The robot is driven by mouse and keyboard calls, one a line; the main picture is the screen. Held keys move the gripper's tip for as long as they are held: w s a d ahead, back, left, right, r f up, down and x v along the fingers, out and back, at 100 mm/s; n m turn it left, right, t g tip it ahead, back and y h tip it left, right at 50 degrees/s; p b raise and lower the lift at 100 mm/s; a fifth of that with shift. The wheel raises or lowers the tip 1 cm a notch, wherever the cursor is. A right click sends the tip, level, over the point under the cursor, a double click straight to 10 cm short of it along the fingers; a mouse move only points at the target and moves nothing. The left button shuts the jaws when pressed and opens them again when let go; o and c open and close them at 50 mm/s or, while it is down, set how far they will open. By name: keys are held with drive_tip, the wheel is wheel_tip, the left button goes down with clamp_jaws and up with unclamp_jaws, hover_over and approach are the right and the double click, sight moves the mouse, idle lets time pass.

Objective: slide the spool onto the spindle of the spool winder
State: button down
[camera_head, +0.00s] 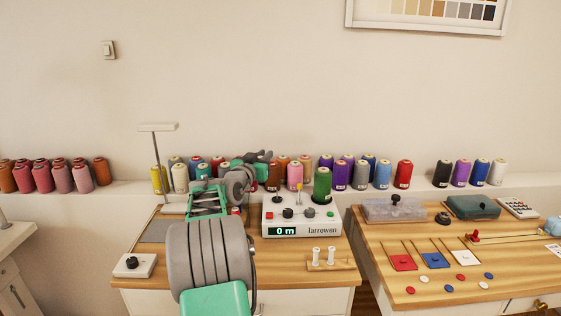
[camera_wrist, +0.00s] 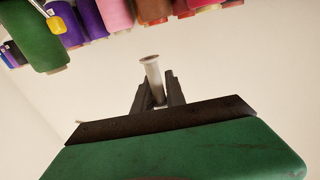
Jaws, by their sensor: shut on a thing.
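My gripper (camera_head: 262,157) is above the left part of the spool winder (camera_head: 300,216), in front of the row of thread cones. In the wrist view my gripper (camera_wrist: 158,98) is shut on a small, pale, flanged spool (camera_wrist: 152,72), which sticks out beyond the fingers. The spool cannot be made out in the head view. The winder is a white box reading "0 m". On top it bears a dark round piece (camera_head: 277,199) at left, a yellow-tipped post (camera_head: 298,187) and a green thread cone (camera_head: 322,184). I cannot tell which piece is the spindle.
A white box with a black knob (camera_head: 132,263) is at front left. Thread cones (camera_head: 383,175) line the ledge behind. Another table (camera_head: 450,270) with small items is at right.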

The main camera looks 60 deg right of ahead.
drive_tip(key=s+d+f+m+g+b, duration=0.1)
drive_tip(key=s+d+f+g+b, duration=0.1)
drive_tip(key=s+d+f, duration=0.1)
wheel_tip(320, 180, down, 2)
drive_tip(key=shift+s+d+f, duration=0.15)
drive_tip(key=shift+s+d, duration=0.05)
drive_tip(key=shift+s, duration=0.6)
drive_tip(key=shift+a+b, duration=0.1)
drive_tip(key=shift+b, duration=0.35)
idle(0.3)
drive_tip(key=shift+f+b, duration=1.7)
drive_tip(key=shift+b, duration=0.15)
